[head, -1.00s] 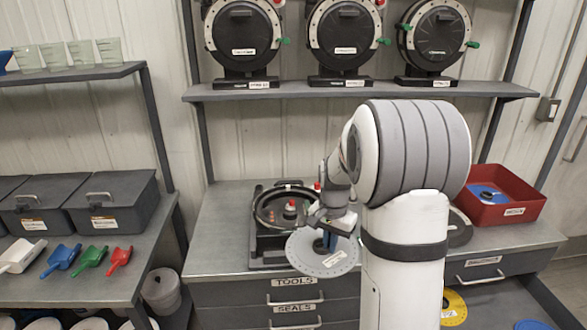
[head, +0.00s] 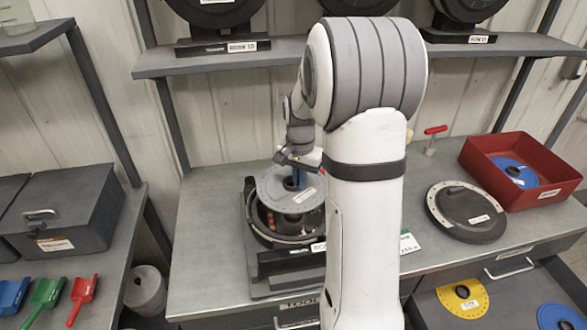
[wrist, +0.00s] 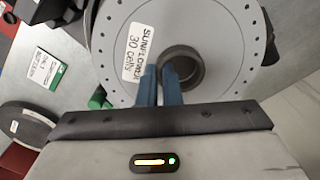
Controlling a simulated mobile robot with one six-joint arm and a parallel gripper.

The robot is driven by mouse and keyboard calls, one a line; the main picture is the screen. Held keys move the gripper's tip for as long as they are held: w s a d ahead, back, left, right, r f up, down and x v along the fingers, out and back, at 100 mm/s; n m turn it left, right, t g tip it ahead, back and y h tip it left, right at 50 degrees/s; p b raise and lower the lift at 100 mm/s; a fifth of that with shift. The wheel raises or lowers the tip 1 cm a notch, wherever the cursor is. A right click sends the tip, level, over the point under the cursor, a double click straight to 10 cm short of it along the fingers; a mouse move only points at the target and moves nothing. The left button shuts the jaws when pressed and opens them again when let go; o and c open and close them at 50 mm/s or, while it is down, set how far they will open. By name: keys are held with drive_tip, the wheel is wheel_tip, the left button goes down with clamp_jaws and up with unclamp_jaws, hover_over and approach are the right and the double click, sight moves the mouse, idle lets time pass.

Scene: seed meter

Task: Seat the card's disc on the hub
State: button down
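A grey seed disc (head: 272,186) with a rim of small holes is in my gripper (head: 297,178), over the open round meter housing (head: 252,225) on the bench. In the wrist view the disc (wrist: 112,35) carries a label reading sunflower, 30 cells. My blue fingers (wrist: 159,82) are close together on the near side of the dark collar (wrist: 185,52) at its centre. The disc looks raised above the housing; its exact gap is unclear. The hub is hidden under it.
A dark round cover (head: 467,210) lies to the right on the bench (head: 205,215). Behind it is a red bin (head: 520,160) with a blue disc. A red-handled tool (head: 434,138) stands at the back. An open drawer (head: 505,300) holds yellow and blue discs.

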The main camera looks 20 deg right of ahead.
sight(300, 192)
drive_tip(key=shift+s+d+f, duration=0.1)
drive_tip(key=shift+f, duration=0.15)
wheel_tip(300, 192, down, 2)
drive_tip(key=shift+f+b, duration=0.1)
drive_tip(key=shift+b, duration=0.85)
drive_tip(key=shift+f+b, duration=0.65)
drive_tip(key=shift+f, duration=0.25)
drive_tip(key=shift+f+b, duration=0.6)
idle(0.8)
drive_tip(key=shift+f, duration=0.1)
